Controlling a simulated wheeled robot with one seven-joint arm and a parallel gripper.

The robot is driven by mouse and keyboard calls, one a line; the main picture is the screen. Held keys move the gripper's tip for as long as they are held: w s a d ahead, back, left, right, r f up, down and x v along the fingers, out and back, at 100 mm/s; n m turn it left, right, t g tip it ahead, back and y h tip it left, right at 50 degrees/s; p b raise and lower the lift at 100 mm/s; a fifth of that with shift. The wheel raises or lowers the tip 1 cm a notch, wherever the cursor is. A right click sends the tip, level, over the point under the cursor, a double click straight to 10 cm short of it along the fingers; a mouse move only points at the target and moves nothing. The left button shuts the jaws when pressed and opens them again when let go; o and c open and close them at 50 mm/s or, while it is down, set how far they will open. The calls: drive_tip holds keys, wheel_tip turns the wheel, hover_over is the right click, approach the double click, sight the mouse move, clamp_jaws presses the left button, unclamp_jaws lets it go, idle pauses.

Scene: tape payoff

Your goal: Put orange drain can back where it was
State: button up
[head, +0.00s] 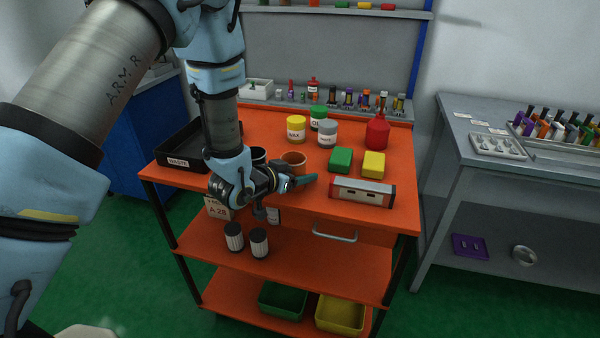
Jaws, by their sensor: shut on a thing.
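The orange drain can (294,158) is an open, brownish-orange cup at the front middle of the orange cart's top. It looks upright. My gripper (297,180) reaches in from the left, low over the front part of the cart top, with its fingers pointing right. It is shut on the orange drain can; the fingers hide the can's lower front. Whether the can's base touches the cart top is hidden. A dark can (258,155) stands just left of it, partly behind my wrist.
A black waste tray (170,158) lies left. WAX (296,130), green (318,113) and grey (328,134) jars stand behind. Green (341,160) and yellow (373,165) blocks, a red bottle (377,132) and a level (362,192) are right. Bare cart top shows between them.

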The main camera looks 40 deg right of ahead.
drive_tip(key=o, duration=1.5)
